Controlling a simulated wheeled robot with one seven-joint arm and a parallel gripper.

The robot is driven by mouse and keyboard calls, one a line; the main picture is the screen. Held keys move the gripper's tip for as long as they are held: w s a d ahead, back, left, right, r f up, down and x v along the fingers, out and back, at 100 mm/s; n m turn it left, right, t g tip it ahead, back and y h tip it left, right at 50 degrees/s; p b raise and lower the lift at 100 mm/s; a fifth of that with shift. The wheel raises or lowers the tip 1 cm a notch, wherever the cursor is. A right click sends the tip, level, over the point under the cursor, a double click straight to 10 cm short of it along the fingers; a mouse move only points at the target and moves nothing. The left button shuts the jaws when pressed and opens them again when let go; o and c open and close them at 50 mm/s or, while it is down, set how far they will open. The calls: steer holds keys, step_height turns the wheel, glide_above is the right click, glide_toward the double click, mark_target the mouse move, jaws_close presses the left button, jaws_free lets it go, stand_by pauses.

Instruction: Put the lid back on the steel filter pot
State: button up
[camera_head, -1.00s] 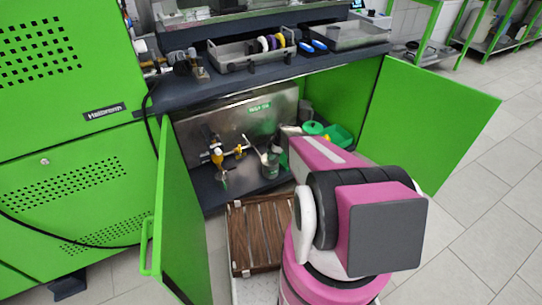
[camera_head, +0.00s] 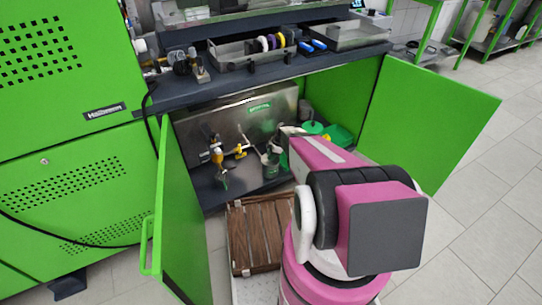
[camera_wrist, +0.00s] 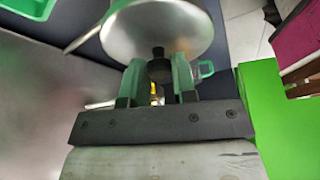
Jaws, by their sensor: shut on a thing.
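The round steel lid (camera_wrist: 160,28) fills the top of the wrist view, with its black knob (camera_wrist: 159,69) towards me. My gripper (camera_wrist: 159,76) is shut on the knob, with one green finger on each side. The lid's far edge is cut off by the frame. I cannot tell whether it hangs free or touches something beneath. In the head view my arm hides the gripper and lid. I cannot clearly pick out the steel filter pot in either view.
The open cabinet has a green left door (camera_head: 183,205) and right door (camera_head: 425,125). Inside are a yellow-and-orange fitting (camera_head: 217,155), a greyish vessel (camera_head: 270,161) and green containers (camera_head: 313,127). A brown slatted crate (camera_head: 260,235) stands in front. A green-handled clear jug (camera_wrist: 205,69) shows behind my fingers.

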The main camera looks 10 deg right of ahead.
steer(key=o, duration=1.5)
steer(key=shift+r, duration=0.15)
steer(key=shift+r, duration=3.35)
jaws_close()
